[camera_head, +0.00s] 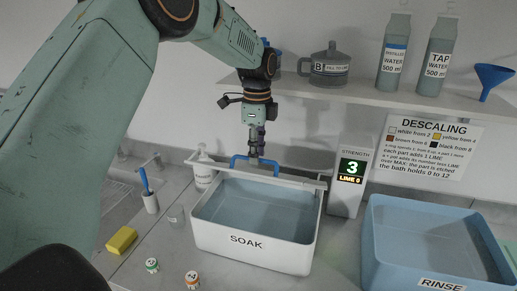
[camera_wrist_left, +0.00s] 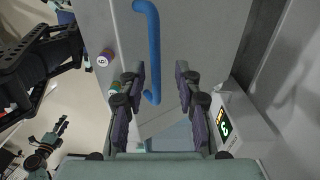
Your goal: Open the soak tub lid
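The white soak tub (camera_head: 250,251), labelled SOAK, stands on the counter with its bluish inside in view. Its lid (camera_head: 301,181) is raised at the tub's back edge and shows nearly edge-on. The lid's blue handle (camera_head: 239,161) stands at its top. In the left wrist view the grey lid (camera_wrist_left: 205,35) fills the middle, with the blue handle (camera_wrist_left: 151,45) running down between the fingers. My left gripper (camera_head: 257,152) is at the handle. Its fingers (camera_wrist_left: 160,95) are apart, with gaps around the handle.
A strength display (camera_head: 350,180) stands right of the tub, and a blue rinse tub (camera_head: 425,250) farther right. A white bottle (camera_head: 203,175) is close at the left back. A shelf (camera_head: 375,97) hangs above.

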